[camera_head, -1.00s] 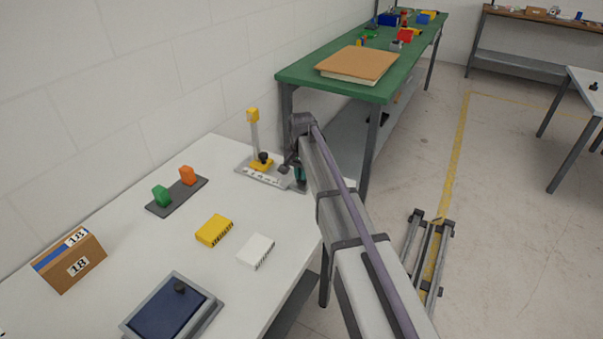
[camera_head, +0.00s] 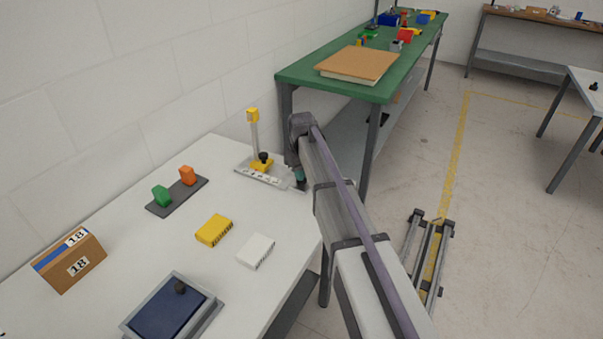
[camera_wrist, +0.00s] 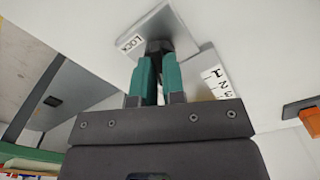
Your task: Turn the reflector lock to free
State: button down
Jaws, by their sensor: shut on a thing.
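The reflector fixture (camera_head: 262,178) stands at the far right corner of the white table, with a yellow-topped post and a black knob on a yellow block. My gripper (camera_head: 299,182) is at the right end of its base. In the wrist view, my gripper (camera_wrist: 158,62) has its green fingers shut on a dark lock knob (camera_wrist: 158,46). A light plate marked LOCK (camera_wrist: 133,42) is just left of the knob. A numbered scale (camera_wrist: 216,82) shows to its right. The knob is partly hidden by the fingers, so its exact angle cannot be told.
The white table (camera_head: 175,235) also holds a green and orange block strip (camera_head: 177,195), a yellow box (camera_head: 214,230), a white box (camera_head: 256,251), a blue tray (camera_head: 172,311) and a cardboard sign marked 18 (camera_head: 69,261). A green bench (camera_head: 310,75) stands behind.

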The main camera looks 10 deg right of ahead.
jog(key=n, duration=0.5)
dwell(0.5)
jog(key=c, duration=1.2)
grip_release()
notch_tip(320, 180, up, 11)
jog(key=p, duration=1)
jog(key=shift+f+p, duration=0.15)
jog(key=shift+p, duration=0.25)
